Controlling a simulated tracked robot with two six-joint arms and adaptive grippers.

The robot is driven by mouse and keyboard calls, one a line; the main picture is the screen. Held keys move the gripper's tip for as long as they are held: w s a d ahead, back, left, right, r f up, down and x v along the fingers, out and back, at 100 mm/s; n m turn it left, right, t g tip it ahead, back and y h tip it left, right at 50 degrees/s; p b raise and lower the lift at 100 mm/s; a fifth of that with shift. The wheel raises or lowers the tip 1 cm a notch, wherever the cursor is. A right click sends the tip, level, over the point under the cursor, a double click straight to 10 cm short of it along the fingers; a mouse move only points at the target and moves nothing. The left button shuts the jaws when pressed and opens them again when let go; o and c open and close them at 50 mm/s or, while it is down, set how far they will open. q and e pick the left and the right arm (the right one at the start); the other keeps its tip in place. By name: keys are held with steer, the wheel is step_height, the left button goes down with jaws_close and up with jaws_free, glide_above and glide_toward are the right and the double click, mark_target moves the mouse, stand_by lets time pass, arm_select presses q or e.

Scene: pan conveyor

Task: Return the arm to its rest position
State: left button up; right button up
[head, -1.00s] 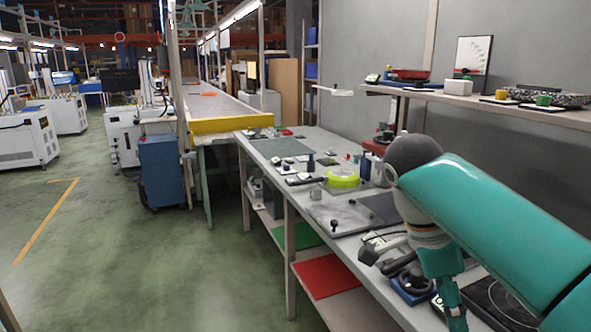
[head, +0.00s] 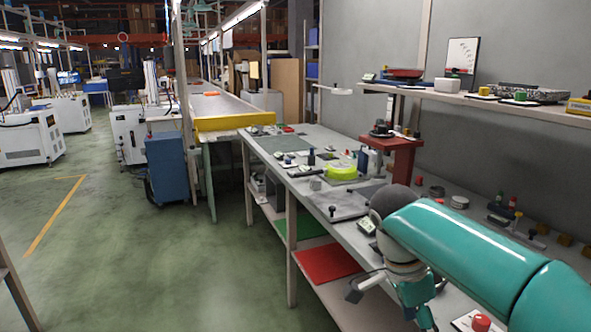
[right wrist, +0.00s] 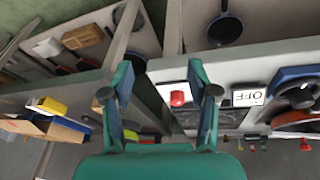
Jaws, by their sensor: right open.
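My right arm, teal with a dark grey joint, comes in from the right of the head view, bent over the front part of the workbench (head: 340,212). Its forearm points down near the bench's front edge, and the fingertips are not clear there. In the right wrist view my right gripper (right wrist: 160,95) is open, its two teal fingers wide apart with nothing held between them. Bench edges and shelves show behind the fingers. My left gripper is not in view.
A red button (right wrist: 178,98) and an OFF label (right wrist: 248,97) are close by the right finger. A dark pan (right wrist: 225,29) lies beyond. Open green floor (head: 190,260) lies to the left.

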steer(key=s+a+f+n+y, duration=0.1)
steer(key=a+f+n+y, duration=0.3)
steer(key=f, duration=1)
steer(key=s+a+f+n+y, duration=0.1)
steer(key=a+f+n, duration=0.3)
steer(key=f, duration=1)
steer(key=s+f+n+t+y, duration=0.1)
steer(key=s+f+n+y, duration=0.35)
steer(key=s+f, duration=1.1)
step_height(320, 180, up, 17)
steer(key=s+n+h+p, duration=0.1)
steer(key=n+h+p, duration=0.1)
steer(key=p, duration=1.4)
steer(key=shift+a, duration=0.1)
